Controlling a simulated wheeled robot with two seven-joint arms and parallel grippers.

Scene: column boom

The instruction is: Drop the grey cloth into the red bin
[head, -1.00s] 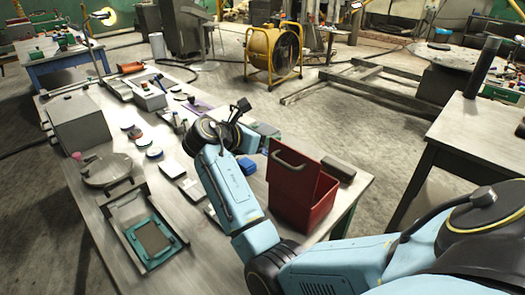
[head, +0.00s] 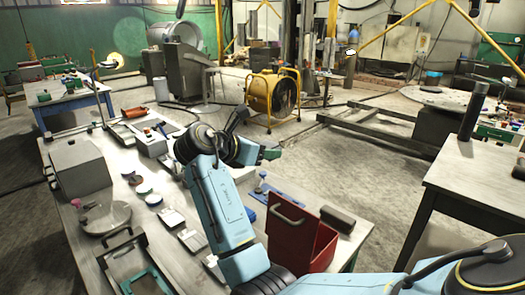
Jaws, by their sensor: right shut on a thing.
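The red bin (head: 292,245) stands upright on the right end of the metal workbench, with a grey handle at its top rim. My right arm reaches up past the left of the bin. My right gripper (head: 262,153) is beyond and above the bench, up and to the left of the bin and apart from it. It is shut on a small grey-green piece (head: 271,153), which looks like the grey cloth; the wrist hides most of it. My left gripper is not in view.
A dark block (head: 338,218) lies beside the bin on the right. A blue tool (head: 275,190) lies behind the bin. Small parts, a grey box (head: 80,168) and a round plate (head: 103,217) fill the bench's left. Another table (head: 480,175) stands to the right.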

